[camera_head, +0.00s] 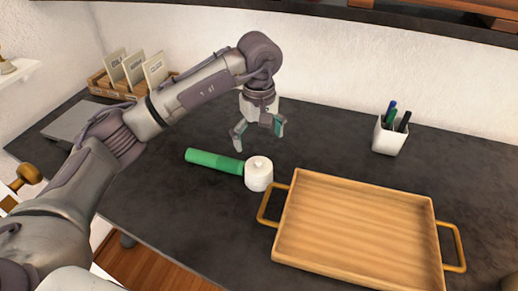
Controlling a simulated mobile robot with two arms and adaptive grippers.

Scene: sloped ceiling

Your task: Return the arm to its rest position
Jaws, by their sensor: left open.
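My left arm comes in from the left and reaches over the dark table. My left gripper (258,132) points down with its fingers apart and nothing between them. It is above the table, just behind a green-handled tool (212,162) with a round white head (259,174). The tool lies on the table to the left of a wooden tray, and I see no contact with the gripper. My right gripper is not in view.
The empty wooden tray (291,217) with brass handles takes up the right front. A white pen cup (388,138) stands at the back right. A wooden card rack (100,87) and a flat grey item (68,125) lie at the back left. A wall is behind.

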